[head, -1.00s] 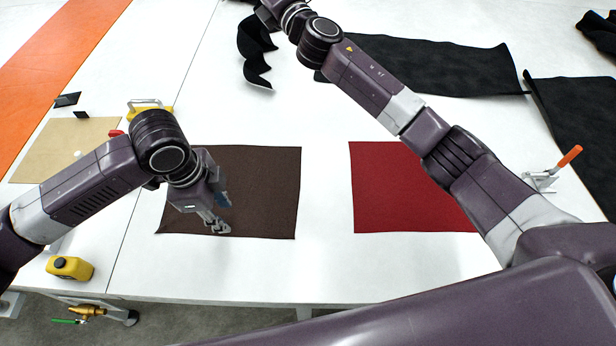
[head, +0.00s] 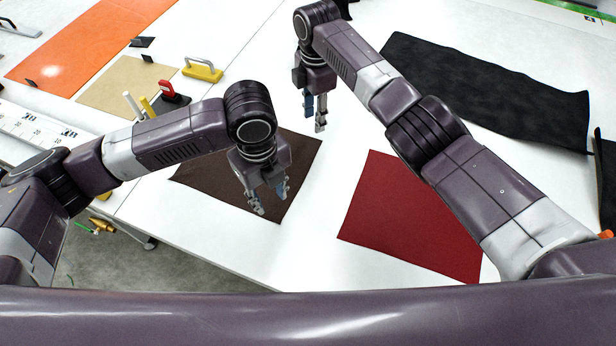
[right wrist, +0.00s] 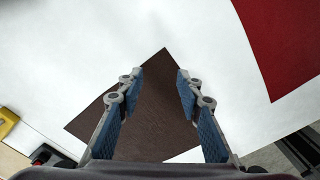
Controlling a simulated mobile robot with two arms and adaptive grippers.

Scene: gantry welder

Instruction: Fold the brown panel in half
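The brown panel (head: 300,158) lies flat and unfolded on the white table, partly hidden by my left arm. My left gripper (head: 269,199) hangs over the panel's near part with its fingers apart; I cannot tell whether it touches the cloth. My right gripper (head: 315,113) points down above the white table just beyond the panel's far edge, open and empty. In the right wrist view, the open fingers of my right gripper (right wrist: 156,80) frame the brown panel (right wrist: 158,115), which lies below them.
A red panel (head: 410,220) lies flat to the right, partly under my right arm. A long black cloth (head: 490,85) lies behind it. Bare table separates the two panels.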

